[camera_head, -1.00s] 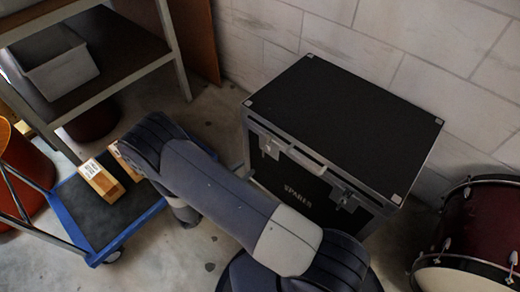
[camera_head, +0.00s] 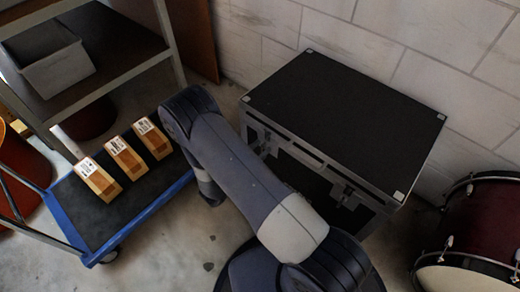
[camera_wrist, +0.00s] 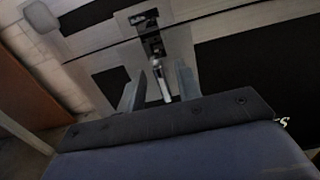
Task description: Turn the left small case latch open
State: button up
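The black case (camera_head: 345,115) with metal edges stands on the floor against the wall, its lid shut. Its left latch (camera_head: 263,142) is on the front face, beside my arm. In the wrist view the left latch (camera_wrist: 152,42) is a dark metal fitting on the pale edge strip, with a light lever reaching down between my fingers. My gripper (camera_wrist: 158,88) is open, one finger on each side of the lever. I cannot tell whether either finger touches it. The right latch (camera_head: 345,194) is farther right. My arm hides the gripper in the head view.
A blue-framed cart (camera_head: 120,215) with several wood-coloured blocks (camera_head: 125,158) stands at left. A shelf with a grey bin (camera_head: 48,62) is behind it. A red drum (camera_head: 480,225) stands close to the case's right side. The wall is right behind the case.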

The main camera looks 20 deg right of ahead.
jog(key=shift+w+d, duration=0.1)
jog(key=shift+d, duration=0.1)
jog(key=shift+c, duration=0.5)
grip_shut()
